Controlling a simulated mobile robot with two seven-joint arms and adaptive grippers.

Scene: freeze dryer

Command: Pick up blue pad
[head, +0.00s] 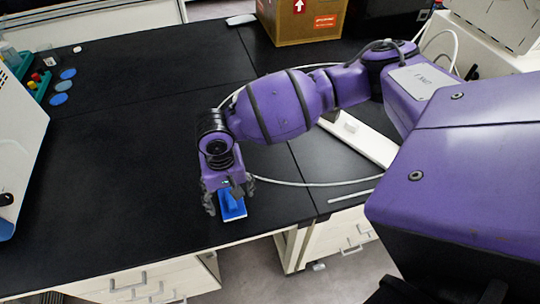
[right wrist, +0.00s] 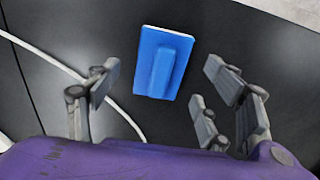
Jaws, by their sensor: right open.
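The blue pad (head: 232,206) is a flat rectangle with a raised blue handle block along its middle. It lies on the black bench top close to the front edge. In the right wrist view the pad (right wrist: 164,62) shows whole, beyond the fingertips and between their lines. My right gripper (head: 228,200) is over the pad, with its fingers to either side of it in the head view. In the right wrist view the gripper (right wrist: 158,82) is open and nothing is between its fingers. My left gripper is not in view.
A cardboard box (head: 302,20) stands at the back of the black bench (head: 120,150). A green rack (head: 38,84) and several blue discs (head: 61,86) are at the left. A pale cable (head: 300,184) runs on the bench near the pad. The bench's middle left is clear.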

